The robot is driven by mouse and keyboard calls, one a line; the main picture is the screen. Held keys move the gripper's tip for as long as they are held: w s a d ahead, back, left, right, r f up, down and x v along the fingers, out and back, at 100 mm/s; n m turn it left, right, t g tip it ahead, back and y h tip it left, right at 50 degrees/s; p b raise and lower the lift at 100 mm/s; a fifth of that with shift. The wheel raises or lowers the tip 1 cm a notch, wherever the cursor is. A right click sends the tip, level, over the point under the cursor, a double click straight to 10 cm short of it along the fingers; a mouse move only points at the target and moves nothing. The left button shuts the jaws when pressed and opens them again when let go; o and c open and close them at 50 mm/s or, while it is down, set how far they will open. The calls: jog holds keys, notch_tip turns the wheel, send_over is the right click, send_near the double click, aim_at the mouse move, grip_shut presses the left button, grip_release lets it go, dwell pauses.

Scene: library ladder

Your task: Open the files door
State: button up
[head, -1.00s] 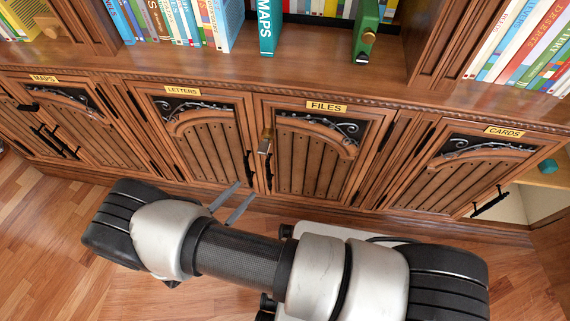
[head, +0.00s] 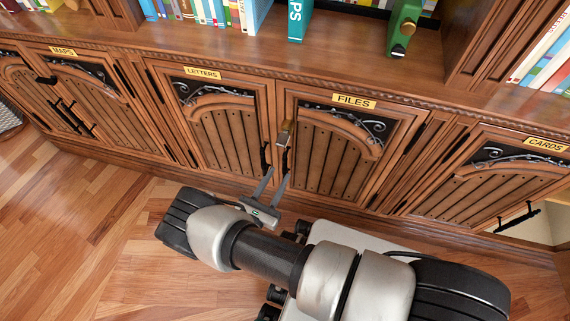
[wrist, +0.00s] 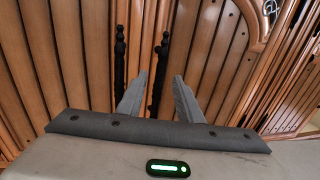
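The files door (head: 325,150) is a shut brown wooden cabinet door with a yellow FILES label (head: 354,101). Its black vertical handle (head: 285,160) is on its left edge, beside the letters door's handle (head: 264,157). My gripper (head: 278,174) is open and empty, just below the two handles in the head view. In the wrist view, the right-hand handle (wrist: 157,78) shows between my gripper's fingertips (wrist: 160,76); the other handle (wrist: 119,62) is left of them. Contact cannot be told.
The letters door (head: 222,135) adjoins on the left and looks shut. A shelf with books and a green object (head: 403,30) is above. Wooden floor (head: 90,220) lies clear at left.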

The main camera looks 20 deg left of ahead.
aim_at(284, 166)
jog(key=w, duration=0.6)
jog(key=shift+d+b, duration=0.25)
jog(key=shift+b, duration=0.05)
grip_shut()
